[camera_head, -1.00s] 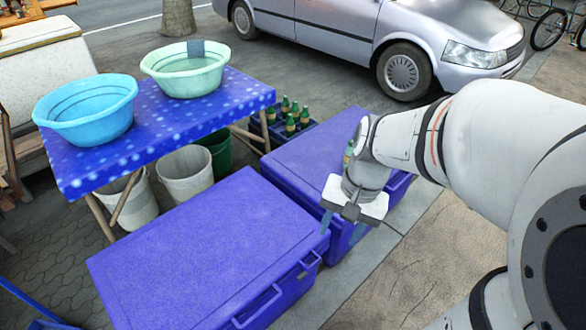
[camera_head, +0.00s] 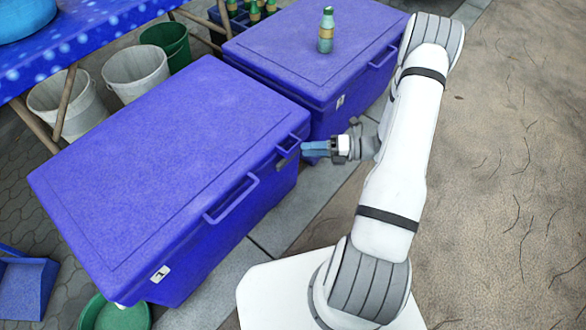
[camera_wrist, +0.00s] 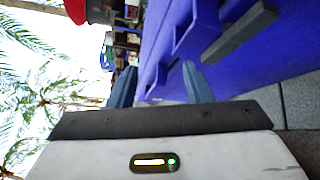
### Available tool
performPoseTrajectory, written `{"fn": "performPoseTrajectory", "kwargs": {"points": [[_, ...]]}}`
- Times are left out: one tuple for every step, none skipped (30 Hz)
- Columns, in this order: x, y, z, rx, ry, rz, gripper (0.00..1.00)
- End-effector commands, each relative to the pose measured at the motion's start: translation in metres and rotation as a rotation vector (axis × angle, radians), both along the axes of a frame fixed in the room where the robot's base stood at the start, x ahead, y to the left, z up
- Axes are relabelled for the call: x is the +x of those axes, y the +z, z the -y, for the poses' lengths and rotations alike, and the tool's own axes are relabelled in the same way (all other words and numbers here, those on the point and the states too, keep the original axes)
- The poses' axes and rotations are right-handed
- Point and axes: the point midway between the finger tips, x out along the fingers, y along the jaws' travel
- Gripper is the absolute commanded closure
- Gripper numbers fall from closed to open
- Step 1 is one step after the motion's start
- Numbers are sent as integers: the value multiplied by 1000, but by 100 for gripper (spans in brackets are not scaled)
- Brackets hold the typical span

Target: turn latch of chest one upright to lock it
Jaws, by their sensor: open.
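Two blue chests stand side by side, a near one (camera_head: 150,170) and a far one (camera_head: 300,60), both with lids down. I cannot tell from a label which is chest one. A dark grey latch bar (camera_wrist: 240,32) shows in the wrist view on a blue chest's front face, slanted, beside a blue bracket (camera_wrist: 196,32). In the head view a small grey piece (camera_head: 283,163) sits under the near chest's corner bracket (camera_head: 289,144). My gripper (camera_head: 304,149) is beside that corner; its two blue fingers (camera_wrist: 160,86) are apart with nothing between them.
A green bottle (camera_head: 326,32) stands on the far chest's lid. The near chest has a front handle (camera_head: 232,199) and a white plate (camera_head: 160,273). White buckets (camera_head: 135,78) and a blue table (camera_head: 90,38) are at upper left.

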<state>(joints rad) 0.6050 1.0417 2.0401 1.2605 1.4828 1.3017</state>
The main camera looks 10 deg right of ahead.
Motion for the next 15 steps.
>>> {"fn": "performPoseTrajectory", "kwargs": {"points": [[1, -34, 7, 53, -62, -63, 55], [2, -45, 11, 81, -96, -95, 55], [3, -58, 15, 116, -137, -133, 55], [4, -67, 18, 138, -162, -157, 55], [4, -74, 21, 158, -186, -180, 55], [5, -83, 24, 181, -212, -203, 55], [5, -87, 26, 196, -228, -218, 55], [5, -91, 27, 208, -240, -229, 55], [6, -95, 28, 219, -253, -241, 55], [7, -97, 28, 225, -260, -248, 55], [7, -98, 27, 230, -263, -252, 55], [9, -99, 25, 233, -266, -256, 55], [10, -100, 23, 233, -267, -257, 55], [13, -100, 20, 233, -267, -257, 55], [15, -100, 14, 233, -264, -258, 55]]}}
